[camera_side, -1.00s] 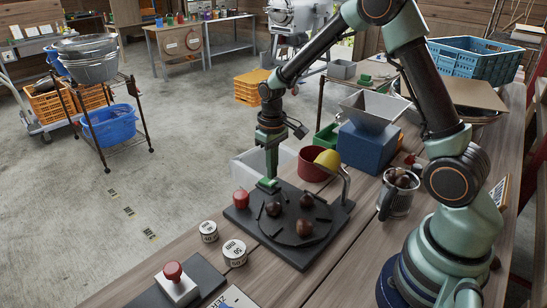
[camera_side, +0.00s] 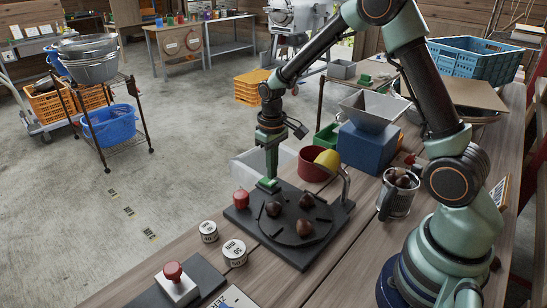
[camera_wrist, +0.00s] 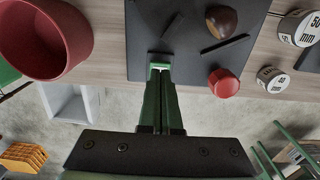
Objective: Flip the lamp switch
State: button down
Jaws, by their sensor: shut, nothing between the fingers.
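My gripper (camera_side: 268,184) points down at the far left edge of a dark board (camera_side: 325,241) with a round plate on it. Its fingers are shut with nothing between them. A red push button (camera_side: 173,271) on a white base sits front left. No part is clearly marked as the lamp switch.
Several chestnuts (camera_side: 304,228) lie on the round plate among thin dark bars. A red pot (camera_side: 312,165) with something yellow, a blue hopper box (camera_side: 368,146) and a metal mug (camera_side: 400,200) stand behind and right.

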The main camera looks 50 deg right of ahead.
jog(key=shift+f, duration=1.1)
dwell(0.5)
jog(key=shift+r, duration=3.55)
jog(key=shift+r, duration=0.15)
notch_tip(320, 180, up, 9)
jog(key=t, duration=0.2)
send_over(272, 183)
jog(key=s+a, duration=0.2)
jog(key=s, duration=0.2)
jog(key=s+a+r+t, duration=0.2)
jog(key=s+r+t, duration=0.1)
jog(key=s, duration=0.7)
jog(key=shift+r+t, duration=0.3)
jog(key=shift+r, duration=0.45)
jog(key=shift+a, duration=0.1)
